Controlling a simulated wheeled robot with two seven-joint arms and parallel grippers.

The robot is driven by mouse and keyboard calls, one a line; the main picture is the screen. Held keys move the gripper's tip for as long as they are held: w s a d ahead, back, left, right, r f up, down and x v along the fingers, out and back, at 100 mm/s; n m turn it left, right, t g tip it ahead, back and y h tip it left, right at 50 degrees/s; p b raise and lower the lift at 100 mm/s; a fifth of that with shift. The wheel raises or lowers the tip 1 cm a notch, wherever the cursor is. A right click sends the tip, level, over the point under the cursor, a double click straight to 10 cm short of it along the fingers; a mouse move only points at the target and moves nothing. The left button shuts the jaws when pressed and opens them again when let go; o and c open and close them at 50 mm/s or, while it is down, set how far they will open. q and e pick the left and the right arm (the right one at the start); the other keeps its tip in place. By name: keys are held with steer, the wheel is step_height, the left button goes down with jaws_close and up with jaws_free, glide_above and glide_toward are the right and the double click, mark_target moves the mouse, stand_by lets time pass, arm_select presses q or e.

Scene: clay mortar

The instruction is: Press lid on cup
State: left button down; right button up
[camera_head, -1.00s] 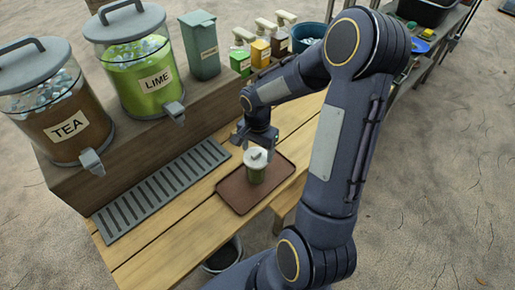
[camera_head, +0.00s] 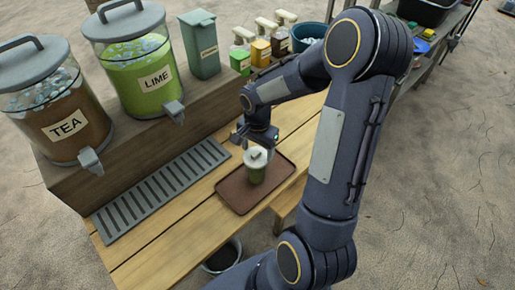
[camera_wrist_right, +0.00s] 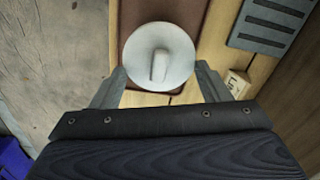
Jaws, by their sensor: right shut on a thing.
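Whether the lid is fully seated cannot be told. My left gripper is not in view.
A slotted drip grate (camera_head: 160,190) lies left of the tray. TEA (camera_head: 65,110) and LIME (camera_head: 140,70) dispensers stand on a raised wooden ledge behind, with several pump bottles farther right. A dark bin (camera_head: 222,257) is below the table's front edge.

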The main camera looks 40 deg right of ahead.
steer(key=shift+f+b, duration=0.2)
steer(key=shift+b, duration=0.25)
stand_by(1.1)
stand_by(0.4)
steer(key=o, duration=1)
steer(key=shift+o, duration=0.6)
steer(key=shift+r, duration=0.1)
steer(key=shift+r+p, duration=2.5)
steer(key=shift+r, duration=0.95)
jaws_close()
